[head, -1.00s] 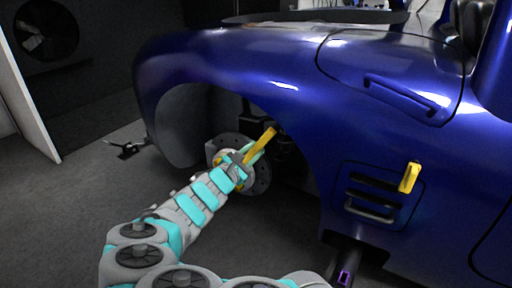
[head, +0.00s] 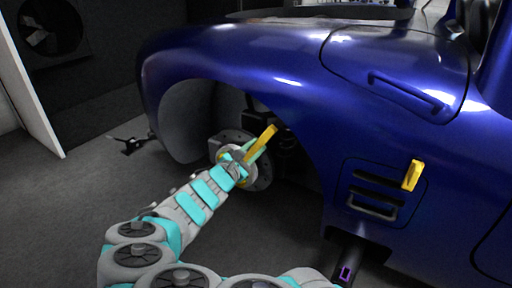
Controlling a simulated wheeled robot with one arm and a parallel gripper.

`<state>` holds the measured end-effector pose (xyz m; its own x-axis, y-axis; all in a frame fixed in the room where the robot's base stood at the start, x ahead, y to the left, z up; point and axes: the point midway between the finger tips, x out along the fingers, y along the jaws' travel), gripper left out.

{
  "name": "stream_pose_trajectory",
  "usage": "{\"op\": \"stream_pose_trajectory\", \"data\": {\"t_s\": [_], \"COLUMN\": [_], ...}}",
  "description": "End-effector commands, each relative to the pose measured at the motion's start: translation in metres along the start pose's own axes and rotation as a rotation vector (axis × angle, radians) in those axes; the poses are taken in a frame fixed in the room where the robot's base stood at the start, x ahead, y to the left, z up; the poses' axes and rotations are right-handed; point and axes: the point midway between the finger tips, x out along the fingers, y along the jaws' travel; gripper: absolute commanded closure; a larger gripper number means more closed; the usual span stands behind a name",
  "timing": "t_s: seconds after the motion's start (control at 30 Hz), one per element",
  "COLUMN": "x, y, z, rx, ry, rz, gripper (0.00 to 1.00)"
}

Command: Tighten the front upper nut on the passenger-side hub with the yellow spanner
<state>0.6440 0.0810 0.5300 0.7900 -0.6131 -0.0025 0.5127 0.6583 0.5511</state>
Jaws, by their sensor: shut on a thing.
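The yellow spanner (head: 264,139) is in my gripper (head: 242,160) at the wheel hub, its shaft slanting up and to the right. My gripper is shut on it. The hub with its grey disc (head: 264,177) sits inside the open wheel arch of the blue car. My gripper and wrist cover most of the hub face. The front upper nut and the spanner's working end are hidden or too small to make out, so I cannot tell whether the spanner is on the nut.
The blue car body (head: 290,65) arches over the hub. A second yellow object (head: 412,175) is on the side panel by the vent (head: 372,207). A dark support with a purple mark (head: 346,274) stands below. Floor to the left is mostly clear, with a small dark fixture (head: 130,145).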

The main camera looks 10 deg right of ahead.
Motion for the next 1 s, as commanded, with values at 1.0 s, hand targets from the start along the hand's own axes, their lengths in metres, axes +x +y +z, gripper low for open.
{"op": "stream_pose_trajectory", "data": {"t_s": [1.0], "x": [-0.021], "y": [0.001], "z": [0.000], "rx": [0.000], "ry": [0.000], "rz": [0.002], "gripper": [1.00]}}
